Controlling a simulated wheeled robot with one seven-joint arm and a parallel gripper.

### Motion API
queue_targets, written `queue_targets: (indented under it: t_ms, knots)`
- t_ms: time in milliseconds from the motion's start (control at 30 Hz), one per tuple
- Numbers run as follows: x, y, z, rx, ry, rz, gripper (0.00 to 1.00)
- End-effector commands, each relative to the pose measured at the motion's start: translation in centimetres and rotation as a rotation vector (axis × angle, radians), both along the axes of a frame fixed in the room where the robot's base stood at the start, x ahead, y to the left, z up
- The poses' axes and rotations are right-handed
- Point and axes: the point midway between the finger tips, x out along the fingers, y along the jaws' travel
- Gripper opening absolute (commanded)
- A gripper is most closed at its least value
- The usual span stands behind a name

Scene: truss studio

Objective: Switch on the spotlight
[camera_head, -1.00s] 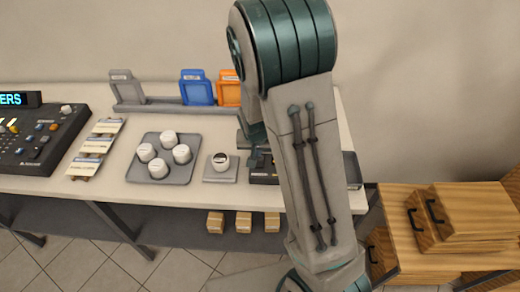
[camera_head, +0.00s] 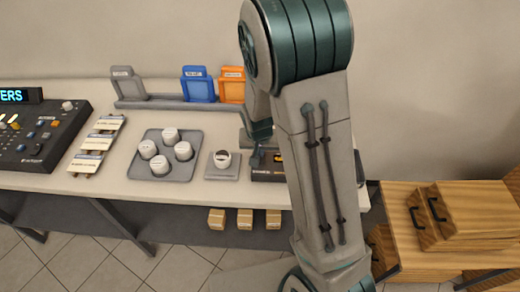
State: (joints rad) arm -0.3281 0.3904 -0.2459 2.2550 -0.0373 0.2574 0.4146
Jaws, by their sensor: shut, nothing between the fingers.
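No lamp that I can tell to be the spotlight shows in view. A dark box (camera_head: 270,174) with small pale lettering and an orange mark sits at the table's front edge, partly hidden by my arm. My gripper (camera_head: 257,158) points down at the left back part of this box. It is small and partly covered by my arm, and its fingers look shut and empty. I cannot tell whether it touches the box. A dark console (camera_head: 40,140) with knobs, coloured buttons and a lit display (camera_head: 14,95) stands at the far left.
Blue (camera_head: 199,88) and orange (camera_head: 232,88) holders stand behind. Wooden drawers (camera_head: 440,220) are at right.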

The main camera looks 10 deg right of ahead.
Motion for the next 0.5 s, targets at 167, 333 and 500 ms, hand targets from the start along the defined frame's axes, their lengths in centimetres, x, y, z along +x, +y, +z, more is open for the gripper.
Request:
queue_targets:
  t_ms: [167, 333, 500]
  knots:
    - [0.0, 0.0, 0.6, 0.0, 0.0, 0.0, 0.0]
    - [0.1, -0.1, 3.0, 0.001, -0.002, -0.002, 0.0]
    - [0.2, -0.2, 5.5, 0.002, -0.007, -0.004, 0.0]
